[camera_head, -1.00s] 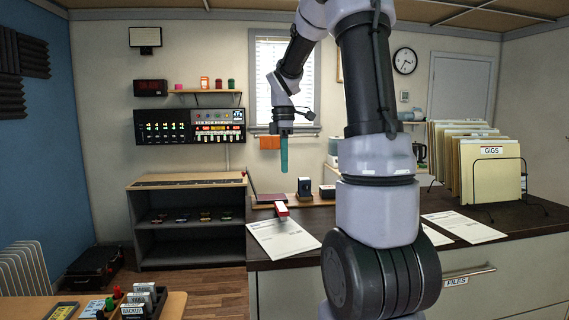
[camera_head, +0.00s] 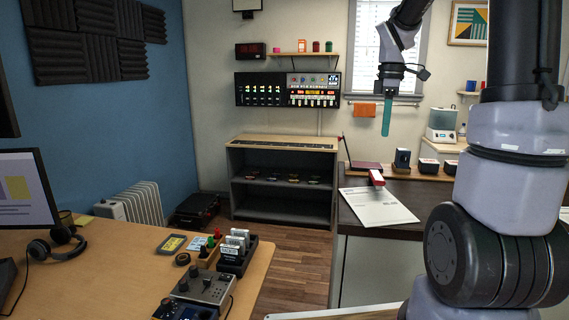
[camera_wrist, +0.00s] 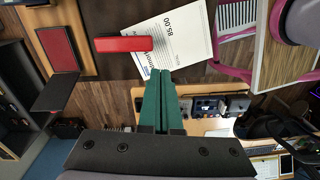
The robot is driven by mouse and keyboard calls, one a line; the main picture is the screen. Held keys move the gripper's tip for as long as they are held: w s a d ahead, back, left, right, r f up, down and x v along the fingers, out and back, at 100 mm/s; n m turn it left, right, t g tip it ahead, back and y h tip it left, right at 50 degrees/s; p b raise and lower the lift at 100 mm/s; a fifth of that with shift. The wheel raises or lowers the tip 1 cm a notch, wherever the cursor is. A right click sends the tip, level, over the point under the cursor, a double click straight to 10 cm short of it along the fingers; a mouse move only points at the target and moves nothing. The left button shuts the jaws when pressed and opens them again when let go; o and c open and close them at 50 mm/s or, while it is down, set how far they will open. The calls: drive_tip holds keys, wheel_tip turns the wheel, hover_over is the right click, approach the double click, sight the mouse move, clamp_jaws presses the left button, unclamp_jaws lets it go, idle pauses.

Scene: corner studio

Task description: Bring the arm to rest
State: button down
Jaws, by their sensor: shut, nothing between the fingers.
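My gripper (camera_head: 386,117) hangs from my arm with its green fingers pointing down, in front of the window area in the head view. In the wrist view the two green fingers (camera_wrist: 160,76) lie together, shut and empty. Below and beyond them is the dark counter (camera_head: 430,195) with a white printed sheet (camera_head: 378,207) and a red stapler-like object (camera_head: 376,177) on the sheet's far edge. The red object also shows in the wrist view (camera_wrist: 123,44). My gripper touches nothing that I can see.
A wooden desk (camera_head: 120,262) at the lower left holds headphones (camera_head: 57,246), a monitor (camera_head: 22,190) and small devices. A low shelf unit (camera_head: 284,205) stands against the back wall. Wood floor (camera_head: 290,255) lies open between desk and counter.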

drive_tip(key=s+a+r+m+t, duration=0.3)
drive_tip(key=s+a+m, duration=0.1)
drive_tip(key=s+m, duration=0.4)
drive_tip(key=s+a+r+m+t+y, duration=0.1)
drive_tip(key=s+a+m+t, duration=0.3)
drive_tip(key=s+m, duration=0.5)
drive_tip(key=shift+s+a+r+m+t+y, duration=0.3)
drive_tip(key=shift+r, duration=0.6)
